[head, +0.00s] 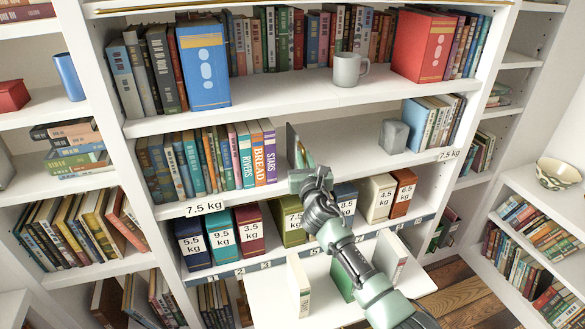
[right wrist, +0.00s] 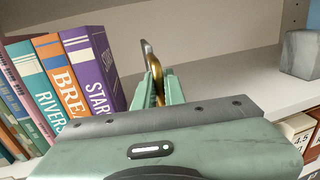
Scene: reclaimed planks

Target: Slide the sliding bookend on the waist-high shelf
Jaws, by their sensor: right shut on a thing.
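The sliding bookend (head: 292,143) is a thin grey upright plate on the middle, waist-high shelf (head: 340,150). It stands just right of the row of books that ends with the purple STARS book (head: 268,153), with a small gap between them. In the right wrist view the bookend (right wrist: 147,50) shows edge-on, with a brass-coloured handle (right wrist: 155,66). My right gripper (head: 302,172) reaches in from the front, and its green fingers (right wrist: 157,88) are shut around the handle. The bookend's foot is hidden behind the gripper. My left gripper is not in view.
Right of the bookend the shelf is clear up to a grey block (head: 393,136) and more books (head: 435,118). Numbered weight boxes (head: 250,230) stand on the shelf below. A mug (head: 349,69) stands on the shelf above.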

